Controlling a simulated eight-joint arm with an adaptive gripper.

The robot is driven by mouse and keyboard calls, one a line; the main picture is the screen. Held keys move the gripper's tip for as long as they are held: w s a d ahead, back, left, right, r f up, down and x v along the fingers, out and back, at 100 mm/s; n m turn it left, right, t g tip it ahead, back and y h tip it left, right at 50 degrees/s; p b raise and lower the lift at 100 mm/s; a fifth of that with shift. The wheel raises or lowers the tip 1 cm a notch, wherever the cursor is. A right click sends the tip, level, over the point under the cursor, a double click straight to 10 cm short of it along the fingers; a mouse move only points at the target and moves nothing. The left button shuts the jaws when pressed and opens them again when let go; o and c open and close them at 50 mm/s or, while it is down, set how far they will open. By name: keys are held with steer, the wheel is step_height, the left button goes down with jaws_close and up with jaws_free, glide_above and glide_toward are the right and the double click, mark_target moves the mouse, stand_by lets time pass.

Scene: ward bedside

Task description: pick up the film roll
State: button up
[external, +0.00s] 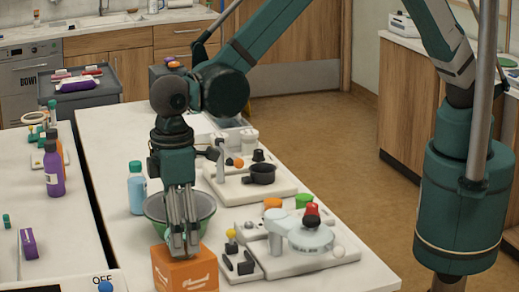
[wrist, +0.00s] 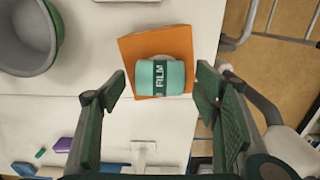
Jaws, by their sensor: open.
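The film roll (wrist: 174,77) is a teal cylinder with a dark band reading FILM. In the wrist view it lies on top of an orange box (wrist: 137,48), which also shows at the front of the table in the external view (external: 168,274). My gripper (wrist: 162,80) is open, with one finger left of the roll and the other right of it, with gaps to both sides. In the external view my gripper (external: 183,250) points down over the orange box, and I cannot make out the roll there.
A green bowl (external: 206,207) stands just behind the box; it also shows in the wrist view (wrist: 52,45). A blue bottle (external: 137,192) stands left of it. Pale devices (external: 300,240) stand close on the right. The white table (external: 112,140) is clear farther back.

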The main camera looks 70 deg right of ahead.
steer(key=shift+f, duration=0.25)
steer(key=shift+c, duration=0.5)
steer(key=c, duration=1)
steer(key=shift+r, duration=0.15)
steer(key=shift+r+b, duration=0.4)
steer(key=shift+r, duration=4.5)
